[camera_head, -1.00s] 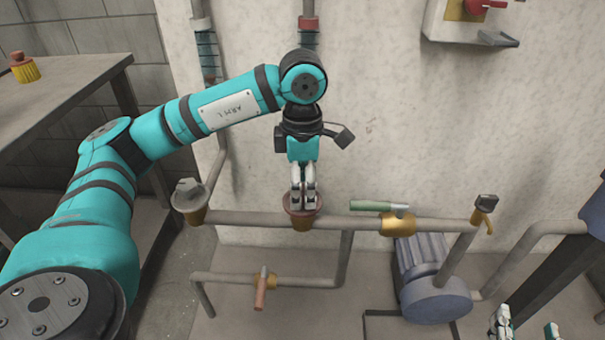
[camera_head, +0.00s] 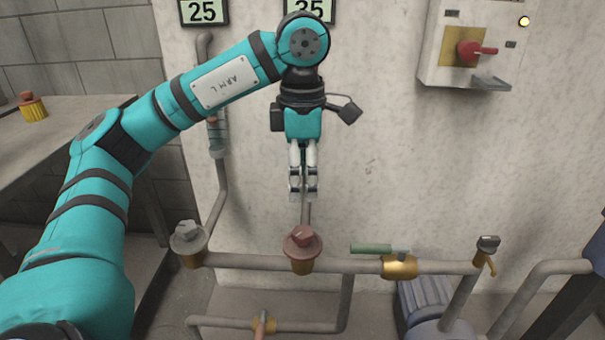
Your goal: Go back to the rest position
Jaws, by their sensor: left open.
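My left arm comes in from the left, and its gripper (camera_head: 303,192) hangs pointing down in front of the pale wall. It is open and holds nothing that I can see. Its fingertips are above the red-topped valve (camera_head: 302,243) on the horizontal pipe, with a visible gap between them. A vertical pipe shows behind the fingers. My right gripper is not in view.
A grey-topped valve (camera_head: 188,238) stands to the left, and a green-handled valve (camera_head: 385,254) to the right. A wall box (camera_head: 455,65) carries a red switch. A bench (camera_head: 75,130) stands at left. A motor (camera_head: 428,305) sits low at right.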

